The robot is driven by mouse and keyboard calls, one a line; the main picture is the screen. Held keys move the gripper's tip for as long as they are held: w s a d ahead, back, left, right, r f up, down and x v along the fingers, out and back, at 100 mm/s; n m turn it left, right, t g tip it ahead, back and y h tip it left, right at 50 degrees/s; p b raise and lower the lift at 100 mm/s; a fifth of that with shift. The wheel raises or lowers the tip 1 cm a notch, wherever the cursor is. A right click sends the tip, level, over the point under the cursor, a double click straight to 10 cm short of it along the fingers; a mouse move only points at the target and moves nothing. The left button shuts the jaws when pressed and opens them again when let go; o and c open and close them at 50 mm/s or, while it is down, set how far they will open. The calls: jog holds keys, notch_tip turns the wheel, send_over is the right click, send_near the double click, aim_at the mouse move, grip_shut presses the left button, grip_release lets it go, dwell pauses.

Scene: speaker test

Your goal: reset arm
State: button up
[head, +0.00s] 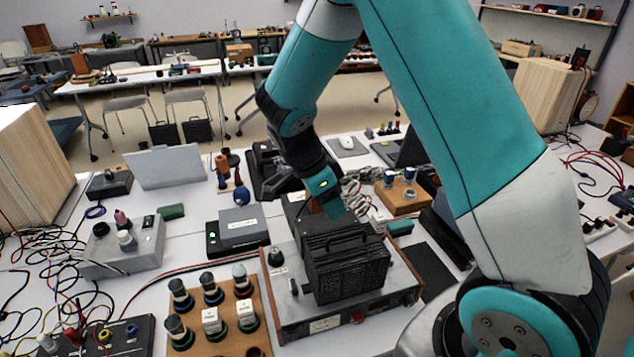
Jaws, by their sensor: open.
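My teal arm reaches in from the upper right and bends down over the white table (190,240). My gripper (336,212) points down just above a black ribbed box with a handle (345,275). The gripper is open, and I see nothing held in it. The fingers are small and partly hidden, so I cannot tell whether they touch the box. The black box stands upright on a grey, wood-edged unit (300,315).
A wooden rack of dark posts (212,315) stands front left of the unit. Tangled cables (50,265) cover the left side. A grey box (130,250), a laptop (405,150) and wooden speaker cabinets (30,160) crowd the table. Bare table shows in small patches.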

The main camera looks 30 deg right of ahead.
jog(key=s+a+r+n+t+y, duration=0.1)
jog(key=a+r+n, duration=0.55)
jog(key=r, duration=0.35)
jog(key=s+a+r+n+t+y, duration=0.1)
jog(key=s+a+r+n+y, duration=0.1)
jog(key=s+a+n, duration=0.3)
jog(key=s+a+r+n+t+y+b, duration=0.1)
jog(key=s+a+n+y, duration=0.4)
jog(key=s+n, duration=0.8)
jog(key=a+r+n, duration=0.1)
jog(key=n, duration=0.2)
jog(key=shift+a+r, duration=0.2)
jog(key=shift+o, duration=0.4)
